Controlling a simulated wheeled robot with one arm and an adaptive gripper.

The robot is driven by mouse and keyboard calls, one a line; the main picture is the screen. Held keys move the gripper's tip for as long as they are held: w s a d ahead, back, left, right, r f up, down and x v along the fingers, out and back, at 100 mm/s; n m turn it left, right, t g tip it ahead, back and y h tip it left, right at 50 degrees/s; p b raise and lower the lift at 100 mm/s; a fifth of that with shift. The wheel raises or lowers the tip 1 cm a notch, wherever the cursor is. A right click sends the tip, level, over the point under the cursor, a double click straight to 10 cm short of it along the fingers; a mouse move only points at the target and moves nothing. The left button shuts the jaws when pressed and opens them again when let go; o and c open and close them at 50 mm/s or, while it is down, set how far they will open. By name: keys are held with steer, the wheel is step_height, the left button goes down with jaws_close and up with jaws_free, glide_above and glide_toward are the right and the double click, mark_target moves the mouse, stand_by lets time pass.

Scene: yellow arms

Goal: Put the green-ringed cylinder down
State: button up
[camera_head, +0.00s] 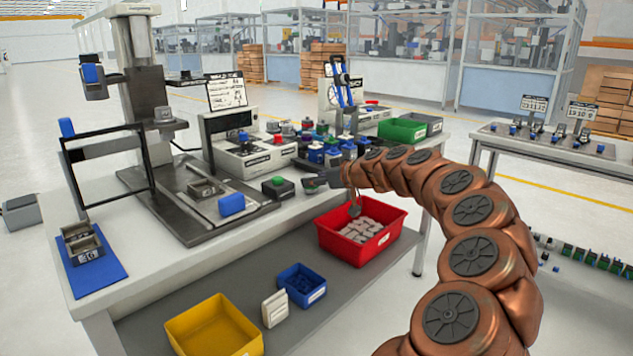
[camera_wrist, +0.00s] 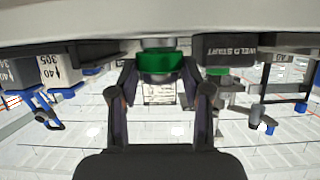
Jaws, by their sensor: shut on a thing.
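The green-ringed cylinder (camera_wrist: 160,63) is between the fingers of my gripper (camera_wrist: 160,78) in the wrist view, which is upside down. Its wide green band faces the camera, with a grey end (camera_wrist: 158,43) beyond it close to the pale worktop. I cannot tell whether that end touches the worktop. In the head view my gripper (camera_head: 318,182) is low over the right part of the workbench (camera_head: 255,215), near its front edge. The cylinder is mostly hidden there by the fingers.
A black WELD START box (camera_wrist: 230,50) with a green button stands close beside the cylinder; the head view shows it left of my gripper (camera_head: 279,188). Several small coloured parts (camera_head: 318,152) crowd behind. A red bin (camera_head: 342,243) sits below the bench edge.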

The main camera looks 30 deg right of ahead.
steer(key=shift+f, duration=0.25)
steer(key=o, duration=1.2)
steer(key=shift+o, duration=0.2)
steer(key=shift+r, duration=0.15)
steer(key=shift+r, duration=0.15)
steer(key=v, duration=1.2)
